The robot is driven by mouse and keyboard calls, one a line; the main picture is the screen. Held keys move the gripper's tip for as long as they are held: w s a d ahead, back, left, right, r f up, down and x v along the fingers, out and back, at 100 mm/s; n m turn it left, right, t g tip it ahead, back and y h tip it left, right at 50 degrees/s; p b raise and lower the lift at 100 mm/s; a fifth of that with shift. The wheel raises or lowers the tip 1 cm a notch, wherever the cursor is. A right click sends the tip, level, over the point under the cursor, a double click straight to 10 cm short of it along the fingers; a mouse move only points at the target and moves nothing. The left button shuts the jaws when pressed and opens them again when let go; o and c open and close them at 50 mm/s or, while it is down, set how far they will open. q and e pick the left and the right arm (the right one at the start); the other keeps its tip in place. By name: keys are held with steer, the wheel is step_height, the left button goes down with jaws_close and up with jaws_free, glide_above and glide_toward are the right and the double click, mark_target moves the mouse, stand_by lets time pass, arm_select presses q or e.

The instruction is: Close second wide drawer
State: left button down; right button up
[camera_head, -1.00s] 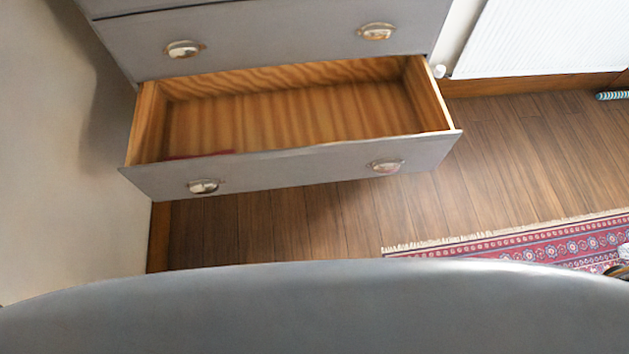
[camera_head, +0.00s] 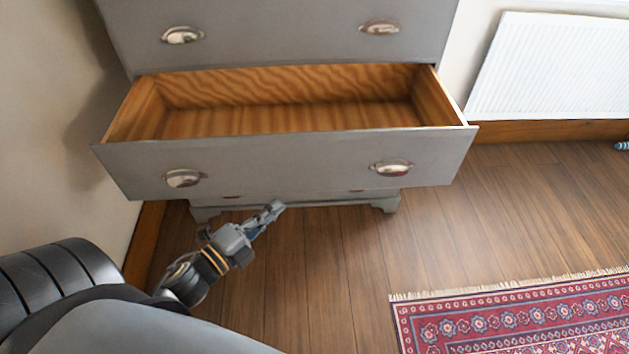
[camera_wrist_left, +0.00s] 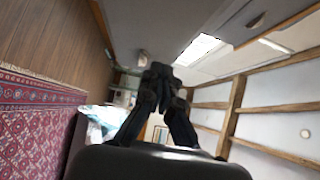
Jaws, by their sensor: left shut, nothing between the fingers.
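The open wide drawer (camera_head: 285,166) sticks well out of the grey dresser (camera_head: 285,40) in the head view. Its bare wooden inside shows and looks empty. Its front has two metal cup handles, a left one (camera_head: 184,178) and a right one (camera_head: 391,168). My left gripper (camera_head: 272,211) is below and in front of the drawer front in the picture, between the two handles. It is shut and empty, and I see no contact with the drawer. In the left wrist view its fingers (camera_wrist_left: 160,75) are together. My right gripper is not in view.
A wall (camera_head: 60,130) stands close on the left. A patterned red rug (camera_head: 510,320) lies at the lower right. A white radiator (camera_head: 550,68) is on the back wall at right. Wooden floor (camera_head: 330,260) is clear in front of the dresser.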

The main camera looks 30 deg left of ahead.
arm_select(q)
glide_toward(312, 162)
steer(key=w+d, duration=0.2)
steer(key=d, duration=0.2)
steer(key=w+a, duration=0.1)
steer(key=w, duration=0.2)
steer(key=shift+a+r, duration=0.1)
steer(key=shift+a, duration=0.3)
steer(key=shift+w+a, duration=0.25)
steer(key=shift+w, duration=0.05)
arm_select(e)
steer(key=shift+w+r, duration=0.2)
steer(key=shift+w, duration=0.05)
arm_select(q)
steer(key=shift+w, duration=0.1)
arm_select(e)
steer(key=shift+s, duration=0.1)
